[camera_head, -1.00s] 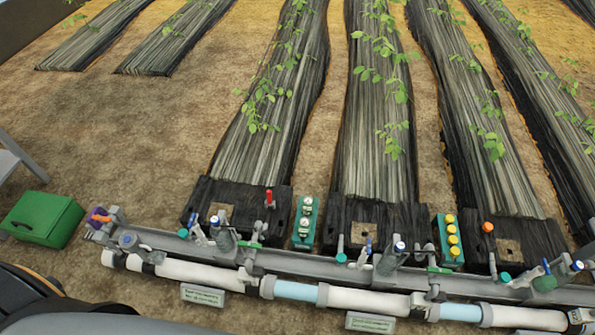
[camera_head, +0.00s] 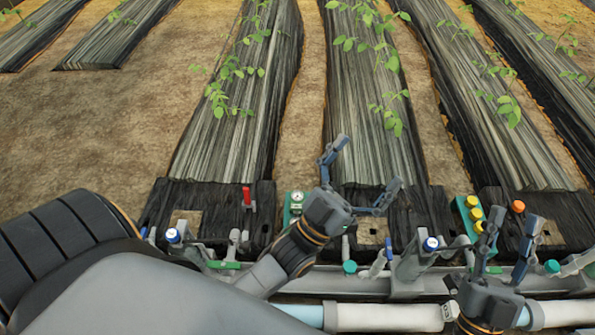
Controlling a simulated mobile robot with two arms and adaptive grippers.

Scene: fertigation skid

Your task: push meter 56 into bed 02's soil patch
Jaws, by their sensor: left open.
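Several brown square soil patches show at the near ends of the beds: a left one (camera_head: 186,222), a middle one (camera_head: 372,231) and a right one (camera_head: 550,233). I cannot read which is bed 02's. A teal holder (camera_head: 286,212) stands between the left and middle beds with a round white dial (camera_head: 297,197) on it; no number is readable, so I cannot tell which meter is 56. My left gripper (camera_head: 364,168) is open and empty, above the middle bed's near end, right of the holder and hiding part of it. My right gripper (camera_head: 514,222) is open and empty at the lower right, near the right patch.
A pipe manifold (camera_head: 385,318) with blue-capped valves (camera_head: 431,244) runs along the front. A second teal holder with yellow caps (camera_head: 474,213) stands between the middle and right beds. A red handle (camera_head: 247,195) and an orange knob (camera_head: 517,206) rise nearby. Plants grow along the beds.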

